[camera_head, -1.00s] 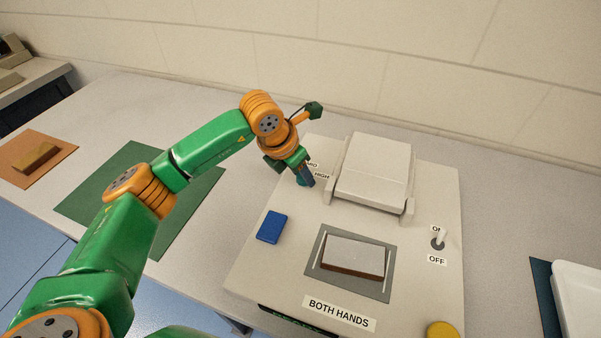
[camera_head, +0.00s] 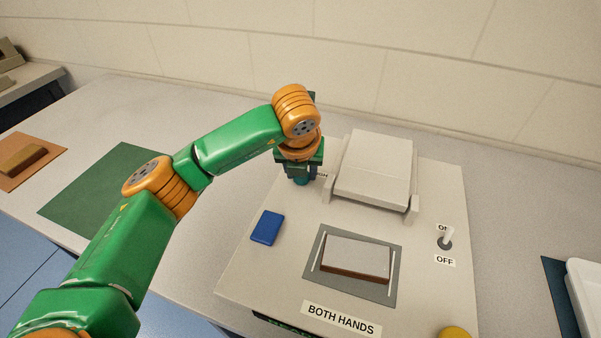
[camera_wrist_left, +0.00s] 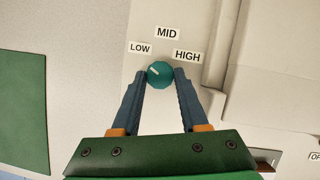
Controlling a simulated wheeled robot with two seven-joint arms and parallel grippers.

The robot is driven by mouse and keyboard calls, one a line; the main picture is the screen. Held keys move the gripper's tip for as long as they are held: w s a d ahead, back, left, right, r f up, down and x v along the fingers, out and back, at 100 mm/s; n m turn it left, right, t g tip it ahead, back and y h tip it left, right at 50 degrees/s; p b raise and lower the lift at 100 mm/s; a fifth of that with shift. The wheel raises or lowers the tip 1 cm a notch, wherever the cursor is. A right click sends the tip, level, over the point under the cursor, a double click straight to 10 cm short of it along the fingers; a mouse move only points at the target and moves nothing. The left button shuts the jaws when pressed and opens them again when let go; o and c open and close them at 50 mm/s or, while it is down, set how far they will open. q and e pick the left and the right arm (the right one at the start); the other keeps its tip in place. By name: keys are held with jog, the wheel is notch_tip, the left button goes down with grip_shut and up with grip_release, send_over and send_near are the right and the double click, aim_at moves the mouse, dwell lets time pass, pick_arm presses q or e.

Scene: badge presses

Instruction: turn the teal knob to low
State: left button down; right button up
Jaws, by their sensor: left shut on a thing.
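The teal knob (camera_wrist_left: 160,75) sits on the beige press top in the left wrist view, with labels LOW (camera_wrist_left: 140,48), MID (camera_wrist_left: 168,33) and HIGH (camera_wrist_left: 187,57) around its far side. Its white mark points up-left, on the LOW side. My left gripper (camera_wrist_left: 160,80) is shut on the knob, one blue finger at each side. In the head view my left gripper (camera_head: 303,178) points down at the press's back left corner and hides most of the knob and labels. My right gripper is not in view.
The press (camera_head: 243,275) has a raised pale lid (camera_head: 372,170) just right of my gripper. A blue block (camera_head: 267,228), a grey pad with a pale-topped block (camera_head: 357,255), and an ON/OFF switch (camera_head: 445,240) are also on it. A green mat (camera_head: 90,195) lies left.

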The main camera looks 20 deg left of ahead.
aim_at(301, 194)
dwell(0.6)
pick_arm(q)
jog(key=shift+c, duration=2.2)
grip_release()
jog(key=shift+r, duration=0.1)
jog(key=v, duration=0.7)
jog(key=shift+b, duration=0.4)
